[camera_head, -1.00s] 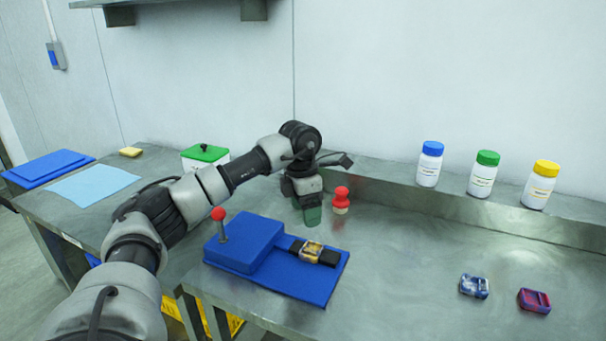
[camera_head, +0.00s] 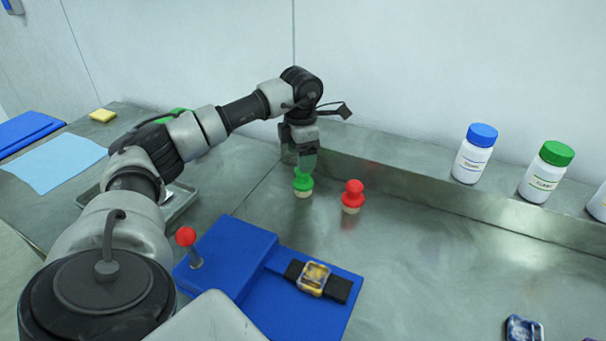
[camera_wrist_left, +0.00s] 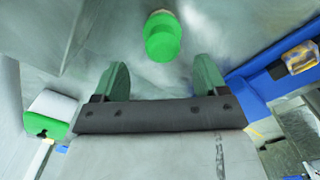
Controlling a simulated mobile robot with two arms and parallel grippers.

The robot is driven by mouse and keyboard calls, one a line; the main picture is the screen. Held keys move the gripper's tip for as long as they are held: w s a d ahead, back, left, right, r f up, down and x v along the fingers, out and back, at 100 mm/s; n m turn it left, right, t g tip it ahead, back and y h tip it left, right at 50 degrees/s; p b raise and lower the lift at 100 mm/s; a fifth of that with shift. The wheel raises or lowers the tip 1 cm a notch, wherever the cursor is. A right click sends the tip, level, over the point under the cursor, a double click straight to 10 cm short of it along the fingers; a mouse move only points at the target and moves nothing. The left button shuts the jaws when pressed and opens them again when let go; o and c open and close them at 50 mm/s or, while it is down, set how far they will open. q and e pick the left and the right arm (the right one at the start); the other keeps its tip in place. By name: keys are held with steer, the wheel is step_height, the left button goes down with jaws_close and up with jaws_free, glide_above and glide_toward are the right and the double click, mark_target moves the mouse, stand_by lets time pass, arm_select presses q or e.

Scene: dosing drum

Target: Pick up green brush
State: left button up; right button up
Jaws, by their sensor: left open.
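The green brush (camera_head: 303,182) stands upright on the metal table, with a pale base under its green handle. My left gripper (camera_head: 304,163) is just above it in the head view, fingers pointing down. In the left wrist view the green brush (camera_wrist_left: 163,40) lies beyond and between the tips of the two green fingers of my left gripper (camera_wrist_left: 163,75). The gripper is open and empty, with the brush not between the fingers. My right gripper is not in view.
A red brush (camera_head: 352,196) stands close to the right of the green one. A blue fixture (camera_head: 235,262) with a red-knobbed lever (camera_head: 187,238) is in front. White bottles with blue (camera_head: 475,155) and green caps (camera_head: 546,172) stand on the back ledge.

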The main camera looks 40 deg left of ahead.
mark_target(303, 180)
arm_select(q)
steer(key=shift+w+f, duration=0.1)
steer(key=shift+f, duration=0.65)
steer(key=f, duration=0.2)
steer(key=f+p, duration=0.1)
steer(key=shift+d+f, duration=0.3)
steer(key=shift+f, duration=0.55)
steer(key=shift+c, duration=0.9)
steer(key=c, duration=0.6)
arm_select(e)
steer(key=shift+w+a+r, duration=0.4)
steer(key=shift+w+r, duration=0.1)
arm_select(q)
steer(key=shift+r, duration=0.15)
